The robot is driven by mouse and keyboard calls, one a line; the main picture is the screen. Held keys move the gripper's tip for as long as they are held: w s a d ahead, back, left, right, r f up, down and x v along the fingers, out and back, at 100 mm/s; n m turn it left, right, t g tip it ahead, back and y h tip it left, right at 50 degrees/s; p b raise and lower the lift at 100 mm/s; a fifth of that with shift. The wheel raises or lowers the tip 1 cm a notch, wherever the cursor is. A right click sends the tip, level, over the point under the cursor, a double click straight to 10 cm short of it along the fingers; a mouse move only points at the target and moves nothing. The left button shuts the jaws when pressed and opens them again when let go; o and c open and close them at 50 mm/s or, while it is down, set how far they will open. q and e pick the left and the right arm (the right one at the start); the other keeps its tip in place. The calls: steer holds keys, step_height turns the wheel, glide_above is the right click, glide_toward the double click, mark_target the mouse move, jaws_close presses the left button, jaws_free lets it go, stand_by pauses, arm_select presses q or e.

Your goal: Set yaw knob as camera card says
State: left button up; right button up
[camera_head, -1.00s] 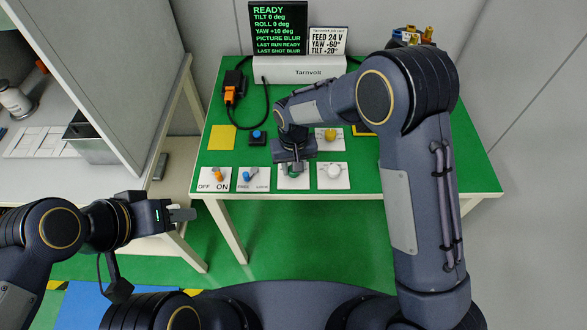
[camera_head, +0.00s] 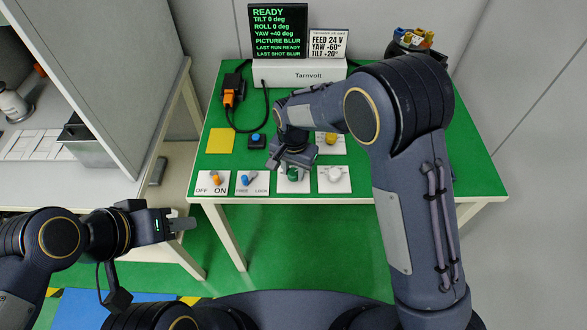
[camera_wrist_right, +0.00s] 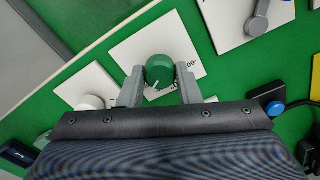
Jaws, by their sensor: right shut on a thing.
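The green yaw knob (camera_head: 293,173) sits on a white plate (camera_head: 291,187) on the green table. My right gripper (camera_wrist_right: 160,78) is shut on the green knob (camera_wrist_right: 159,70), with one finger on each side and a white pointer line visible on the knob. In the head view my right gripper (camera_head: 290,164) partly covers the knob and its plate. The camera card (camera_head: 327,44) reads FEED 24 V, YAW -60°, TILT -20°. The screen (camera_head: 279,30) reads READY, TILT 0 deg, ROLL 0 deg, YAW +40 deg, PICTURE BLUR. My left gripper (camera_head: 184,225) is away from the table; its jaw gap is unclear.
The white knob (camera_head: 335,174) is right of the green one, and the yellow knob (camera_head: 331,138) is behind. The orange ON/OFF switch (camera_head: 215,178), blue FREE/LOCK lever (camera_head: 248,178) and blue button (camera_head: 256,138) are to the left. The Tarnvolt box (camera_head: 300,74) stands at the back.

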mark_target(294, 172)
stand_by(0.4)
steer(key=o, duration=1)
steer(key=shift+c, duration=0.2)
step_height(294, 172, up, 8)
steer(key=shift+f, duration=0.1)
steer(key=s+d+r+y, duration=0.35)
steer(key=d+r, duration=0.35)
steer(key=d, duration=0.3)
steer(key=s+d+r+n+t, duration=0.1)
steer(key=s+d, duration=0.4)
steer(key=s, duration=0.5)
steer(key=s+d+r+n+t, duration=0.1)
steer(key=s+d+t, duration=0.3)
steer(key=s, duration=0.6)
steer(key=shift+s+d+r+n+t, duration=0.25)
steer(key=shift+s+d+n+t, duration=0.05)
steer(key=shift+d+n, duration=0.55)
